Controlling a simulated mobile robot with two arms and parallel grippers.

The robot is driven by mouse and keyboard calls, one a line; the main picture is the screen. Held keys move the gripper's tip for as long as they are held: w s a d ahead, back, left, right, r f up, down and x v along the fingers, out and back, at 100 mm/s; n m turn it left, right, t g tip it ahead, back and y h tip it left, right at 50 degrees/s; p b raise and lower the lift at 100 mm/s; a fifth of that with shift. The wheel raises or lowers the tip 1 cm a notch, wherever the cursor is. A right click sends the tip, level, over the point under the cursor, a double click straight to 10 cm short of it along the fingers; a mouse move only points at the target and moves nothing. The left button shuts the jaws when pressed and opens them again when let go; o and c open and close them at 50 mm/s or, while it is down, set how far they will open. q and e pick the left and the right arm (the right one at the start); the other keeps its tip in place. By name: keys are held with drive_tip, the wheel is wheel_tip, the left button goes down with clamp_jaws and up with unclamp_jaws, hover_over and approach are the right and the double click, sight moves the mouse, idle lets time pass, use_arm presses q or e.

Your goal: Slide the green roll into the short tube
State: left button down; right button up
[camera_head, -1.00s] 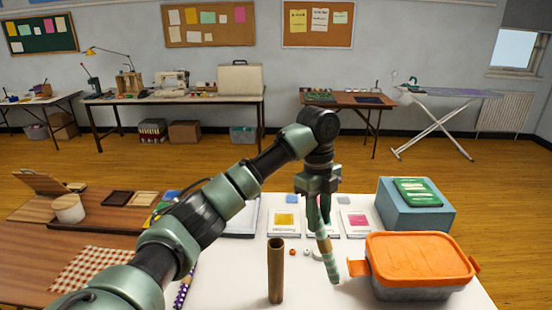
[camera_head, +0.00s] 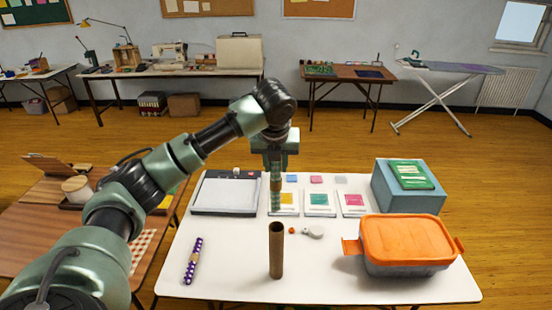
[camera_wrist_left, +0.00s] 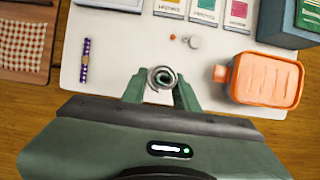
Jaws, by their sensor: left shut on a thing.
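The short tube (camera_head: 276,252), plain brown cardboard, stands upright on the white table with its open end up. My left gripper (camera_head: 275,174) is shut on the green roll (camera_head: 276,197), which is striped light and dark and hangs nearly upright. In the head view the roll's lower end shows just above the tube's mouth, with a gap between them. My right gripper is in neither view.
An orange-lidded container (camera_head: 407,243) and a blue box (camera_head: 408,190) stand on the right of the white table (camera_head: 225,280). A purple dotted roll (camera_head: 192,260) lies at the left. Sample cards (camera_head: 319,203) lie behind.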

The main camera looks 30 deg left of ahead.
sight(276, 196)
use_arm(q)
drive_tip(key=shift+w+d+f, duration=0.1)
drive_tip(key=shift+d+f, duration=0.05)
drive_tip(key=shift+f, duration=2.3)
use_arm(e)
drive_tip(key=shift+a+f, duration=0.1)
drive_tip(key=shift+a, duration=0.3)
use_arm(q)
drive_tip(key=shift+r, duration=0.15)
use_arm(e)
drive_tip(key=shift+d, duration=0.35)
use_arm(q)
drive_tip(key=shift+f, duration=0.65)
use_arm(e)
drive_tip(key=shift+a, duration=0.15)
use_arm(q)
drive_tip(key=shift+f, duration=0.1)
drive_tip(key=shift+f, duration=1.2)
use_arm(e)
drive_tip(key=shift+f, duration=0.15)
use_arm(q)
drive_tip(key=shift+f+b, duration=0.3)
drive_tip(key=shift+f, duration=1.1)
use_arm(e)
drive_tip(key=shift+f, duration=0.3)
use_arm(q)
drive_tip(key=shift+f, duration=0.1)
